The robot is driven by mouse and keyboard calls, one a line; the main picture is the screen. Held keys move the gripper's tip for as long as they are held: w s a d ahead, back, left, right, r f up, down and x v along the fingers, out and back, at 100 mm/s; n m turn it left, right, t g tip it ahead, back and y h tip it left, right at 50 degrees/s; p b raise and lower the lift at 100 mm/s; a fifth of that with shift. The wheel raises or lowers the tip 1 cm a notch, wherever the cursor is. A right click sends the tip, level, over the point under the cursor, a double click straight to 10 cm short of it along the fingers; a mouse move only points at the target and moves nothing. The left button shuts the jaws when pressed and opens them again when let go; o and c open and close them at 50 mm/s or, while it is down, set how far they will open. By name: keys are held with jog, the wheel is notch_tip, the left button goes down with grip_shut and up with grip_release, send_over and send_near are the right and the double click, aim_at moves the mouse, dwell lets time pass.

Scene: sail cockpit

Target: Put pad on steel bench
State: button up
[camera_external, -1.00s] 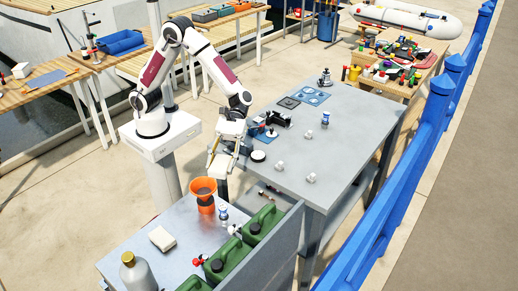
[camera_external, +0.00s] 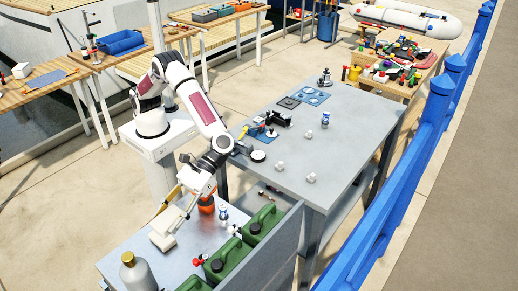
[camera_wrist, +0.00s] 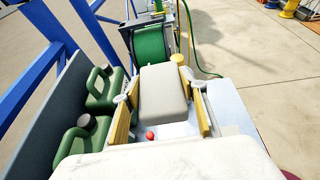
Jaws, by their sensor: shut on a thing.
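The pad (camera_external: 162,240) is a pale off-white block at the front left grey metal bench (camera_external: 118,262). In the wrist view the pad (camera_wrist: 163,88) lies between the two yellow fingers. My gripper (camera_external: 170,222) reaches down over this bench and is shut on the pad; whether the pad touches the surface I cannot tell. A larger grey steel-topped bench (camera_external: 300,150) stands behind and to the right. Which of the two grey benches is the steel bench is not marked.
Green canisters (camera_external: 232,258) stand right of the pad, along an upright grey panel (camera_external: 275,255). An orange funnel (camera_external: 206,207) is partly hidden behind my gripper. A grey bottle (camera_external: 137,272) stands at front left.

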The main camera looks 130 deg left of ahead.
jog(key=d, duration=0.3)
jog(key=shift+s+d+f+m+g, duration=0.3)
jog(key=shift+s+f+g, duration=0.05)
jog(key=shift+f+g, duration=0.05)
jog(key=shift+f, duration=2.15)
send_over(174, 273)
notch_tip(174, 273, down, 14)
jog(key=shift+w+r, duration=0.1)
jog(key=shift+r, duration=0.15)
jog(key=shift+f, duration=2.2)
jog(key=shift+f, duration=0.15)
